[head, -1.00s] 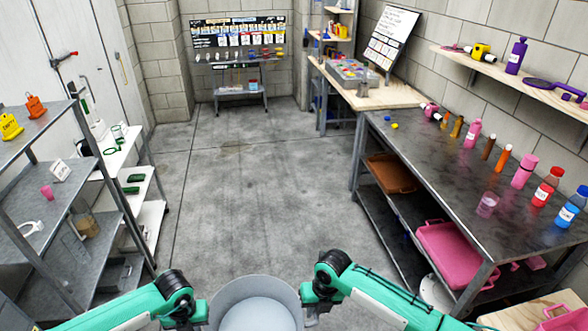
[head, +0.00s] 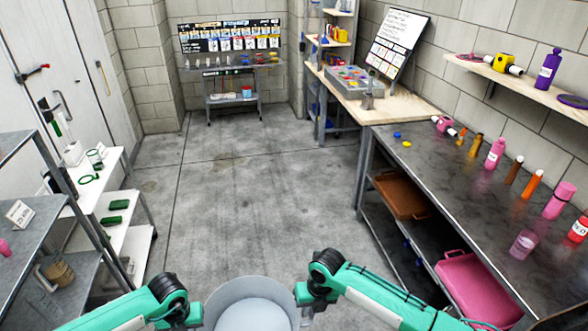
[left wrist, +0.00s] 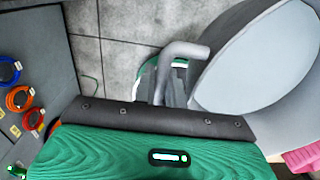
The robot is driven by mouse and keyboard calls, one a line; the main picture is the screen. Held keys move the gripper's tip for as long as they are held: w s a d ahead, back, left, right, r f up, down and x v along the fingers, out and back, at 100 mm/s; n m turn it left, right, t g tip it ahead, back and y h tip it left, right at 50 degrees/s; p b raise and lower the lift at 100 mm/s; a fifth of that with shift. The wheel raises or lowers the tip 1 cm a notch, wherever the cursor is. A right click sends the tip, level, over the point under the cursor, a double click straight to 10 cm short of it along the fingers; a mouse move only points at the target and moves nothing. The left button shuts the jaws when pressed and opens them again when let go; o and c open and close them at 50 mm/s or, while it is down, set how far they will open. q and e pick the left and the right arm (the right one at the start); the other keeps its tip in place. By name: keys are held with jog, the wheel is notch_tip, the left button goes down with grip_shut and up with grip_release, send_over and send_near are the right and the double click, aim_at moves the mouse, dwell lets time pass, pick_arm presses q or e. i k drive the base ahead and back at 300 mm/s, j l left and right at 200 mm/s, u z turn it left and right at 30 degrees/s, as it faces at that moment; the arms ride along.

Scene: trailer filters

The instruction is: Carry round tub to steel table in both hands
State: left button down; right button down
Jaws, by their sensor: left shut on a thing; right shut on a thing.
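The round tub (head: 249,308) is grey, wide and open at the top, and shows at the bottom middle of the head view. It is held in front of me between both arms, above the floor. My left gripper (head: 199,314) is shut at its left side, and my right gripper (head: 302,297) is shut at its right side. In the left wrist view the tub (left wrist: 262,66) fills the right, with a bent grey handle (left wrist: 184,50) at my left gripper (left wrist: 165,84). The steel table (head: 455,175) stands along the right wall. The tub's underside is hidden.
Bottles and small items, including a pink bottle (head: 495,153), line the table's wall side; its near-left top is mostly clear. A pink bin (head: 478,285) and brown tray (head: 398,196) sit below. Shelves (head: 28,232) stand left. The middle floor (head: 250,200) is open.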

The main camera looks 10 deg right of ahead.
aim_at(458, 185)
jog(key=i, duration=0.8)
jog(key=i+z, duration=0.2)
jog(key=i, duration=0.55)
jog(key=i+j+z, duration=0.25)
jog(key=i, duration=0.55)
jog(key=l+z, duration=0.1)
jog(key=z, duration=1.65)
